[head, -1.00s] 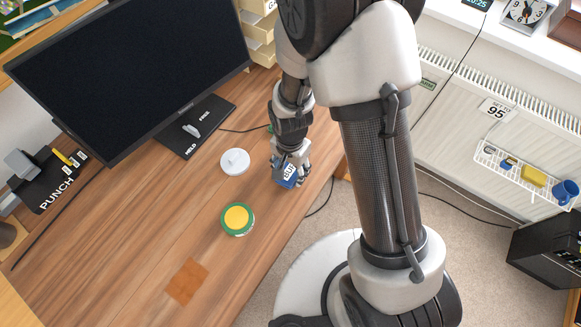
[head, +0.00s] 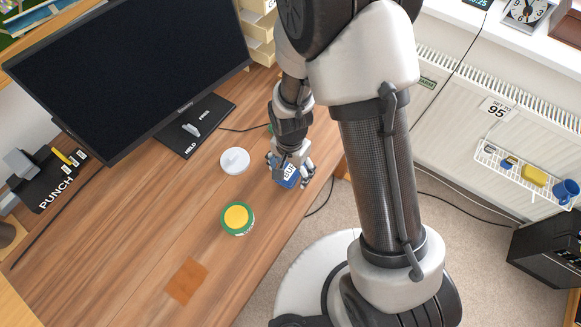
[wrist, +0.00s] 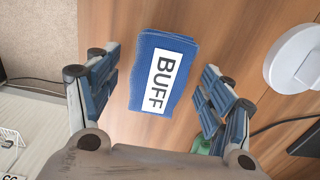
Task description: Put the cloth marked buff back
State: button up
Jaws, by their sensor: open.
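A folded blue cloth (head: 285,184) with a white label reading BUFF lies on the wooden desk near its right edge. In the wrist view the cloth (wrist: 164,72) lies between my two fingers, with gaps on both sides. My gripper (head: 290,177) is open and points down over the cloth in the head view. In the wrist view my gripper (wrist: 160,84) has its fingers spread left and right of the cloth, and neither visibly touches it.
A white round object (head: 235,160) and a green-rimmed yellow-topped tin (head: 238,218) stand left of the gripper. A brown square patch (head: 187,280) lies on the desk. The monitor (head: 130,72) stands behind. A wire rack (head: 525,177) with a yellow block and blue mug hangs on the radiator.

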notch_tip(320, 180, up, 12)
dwell(0.6)
jog(key=s+d+r+n+t, duration=0.2)
jog(key=s+d+r, duration=0.3)
jog(key=r, duration=0.5)
jog(key=s+d+r+n+t, duration=0.2)
jog(key=s+d+r+n, duration=0.3)
jog(key=s+r, duration=0.3)
jog(key=shift+s+d+r+t, duration=0.3)
jog(key=shift+d+r, duration=0.15)
jog(key=shift+r, duration=0.45)
